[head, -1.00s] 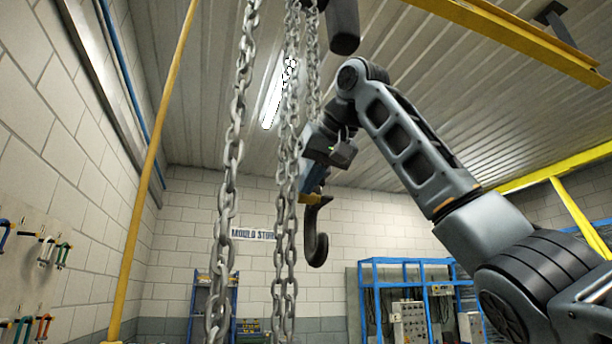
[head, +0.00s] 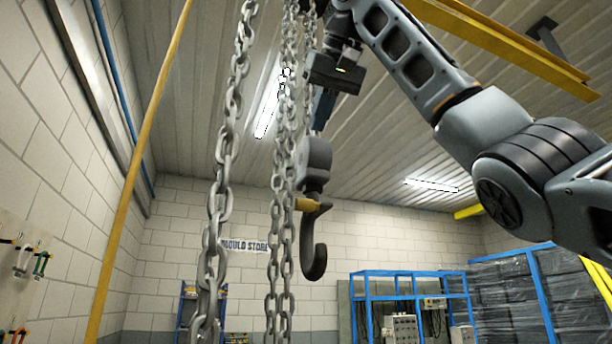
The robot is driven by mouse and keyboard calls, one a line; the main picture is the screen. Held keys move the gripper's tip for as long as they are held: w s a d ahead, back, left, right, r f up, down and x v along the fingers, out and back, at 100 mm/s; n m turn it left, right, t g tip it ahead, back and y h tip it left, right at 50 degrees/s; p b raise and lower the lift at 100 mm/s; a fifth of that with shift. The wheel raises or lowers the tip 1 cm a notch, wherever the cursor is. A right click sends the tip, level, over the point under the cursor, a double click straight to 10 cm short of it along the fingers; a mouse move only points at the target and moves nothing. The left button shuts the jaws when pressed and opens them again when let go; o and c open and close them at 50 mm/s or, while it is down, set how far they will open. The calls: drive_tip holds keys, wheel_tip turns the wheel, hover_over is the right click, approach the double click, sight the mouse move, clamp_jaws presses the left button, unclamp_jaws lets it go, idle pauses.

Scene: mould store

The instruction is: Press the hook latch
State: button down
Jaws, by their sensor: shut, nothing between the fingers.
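A yellow-orange latch piece (head: 306,204) sits at the top of the hook, with a dark part jutting right. My gripper (head: 320,122) points down just above the hook block in the picture. Its blue fingers look shut and empty. Whether the fingertips touch the block or stand in front of or behind it, I cannot tell.
Long steel chains (head: 221,185) hang left of the hook, close to my gripper. A yellow pole (head: 139,160) stands farther left. Blue racks (head: 362,300) and wrapped stacks (head: 505,300) stand low on the right. Air right of the hook looks free.

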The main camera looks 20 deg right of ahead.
hover_over(309, 209)
drive_tip(key=s+a, duration=0.2)
drive_tip(key=s, duration=0.1)
wheel_tip(309, 209, down, 6)
drive_tip(key=r, duration=0.1)
drive_tip(key=shift+w+f, duration=0.25)
drive_tip(key=shift+f, duration=0.9)
drive_tip(key=shift+w+f, duration=0.25)
drive_tip(key=shift+f, duration=0.85)
